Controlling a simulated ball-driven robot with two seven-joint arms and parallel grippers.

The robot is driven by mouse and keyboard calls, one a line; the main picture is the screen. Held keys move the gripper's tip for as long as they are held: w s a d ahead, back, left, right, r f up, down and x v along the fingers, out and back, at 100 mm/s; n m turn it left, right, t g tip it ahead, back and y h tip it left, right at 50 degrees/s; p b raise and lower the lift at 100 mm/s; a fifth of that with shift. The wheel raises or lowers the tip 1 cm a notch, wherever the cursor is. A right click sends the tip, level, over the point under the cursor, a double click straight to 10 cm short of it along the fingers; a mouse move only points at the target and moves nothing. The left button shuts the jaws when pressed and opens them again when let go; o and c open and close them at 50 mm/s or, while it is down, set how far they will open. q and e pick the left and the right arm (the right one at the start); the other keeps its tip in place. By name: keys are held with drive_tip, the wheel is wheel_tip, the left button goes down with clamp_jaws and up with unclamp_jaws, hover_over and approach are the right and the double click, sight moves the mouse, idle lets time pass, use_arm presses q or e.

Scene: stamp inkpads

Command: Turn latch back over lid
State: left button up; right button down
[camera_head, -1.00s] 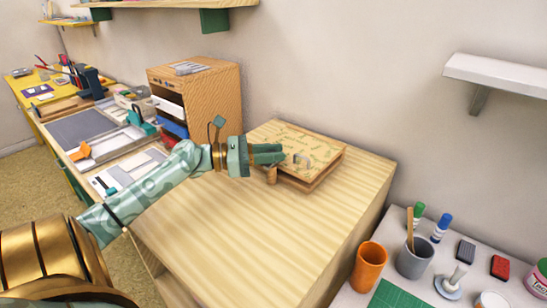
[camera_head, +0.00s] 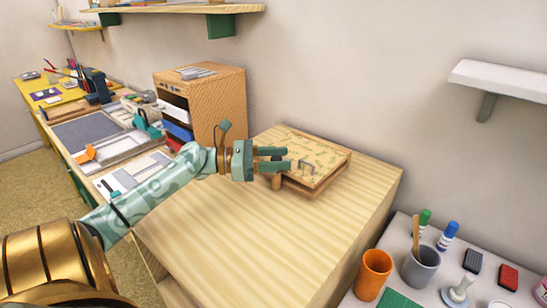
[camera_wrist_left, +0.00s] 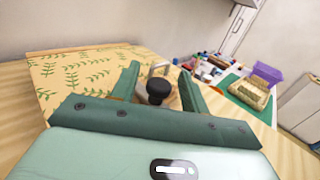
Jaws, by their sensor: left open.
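A wooden box with a leaf-patterned lid (camera_head: 322,155) sits on the light wood bench top. The patterned lid also shows in the left wrist view (camera_wrist_left: 85,72). A pale metal loop (camera_head: 306,167) stands at the lid's near edge. My left gripper (camera_head: 288,159) is open at the box's near left side, its fingers pointing at the loop. In the left wrist view a dark round knob (camera_wrist_left: 158,90) sits between the open fingers, with the loop behind it. I cannot tell whether the fingers touch the knob. The latch's exact position is partly hidden by the fingers.
A wooden drawer cabinet (camera_head: 222,95) stands behind my left arm. An orange cup (camera_head: 373,272) and a grey cup (camera_head: 420,266) stand on a lower table at the right. The near part of the bench top is clear. A white shelf (camera_head: 505,78) is on the wall.

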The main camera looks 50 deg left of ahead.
use_arm(q)
drive_tip(key=p+v, duration=0.4)
drive_tip(key=v, duration=1.1)
drive_tip(key=shift+r, duration=0.1)
drive_tip(key=shift+s+a+p, duration=0.3)
drive_tip(key=shift+s+a, duration=0.05)
drive_tip(key=shift+s, duration=0.2)
use_arm(e)
drive_tip(key=r, duration=0.1)
drive_tip(key=w+r, duration=0.1)
drive_tip(key=r, duration=0.2)
drive_tip(key=shift+w+r, duration=0.1)
drive_tip(key=shift+w, duration=0.3)
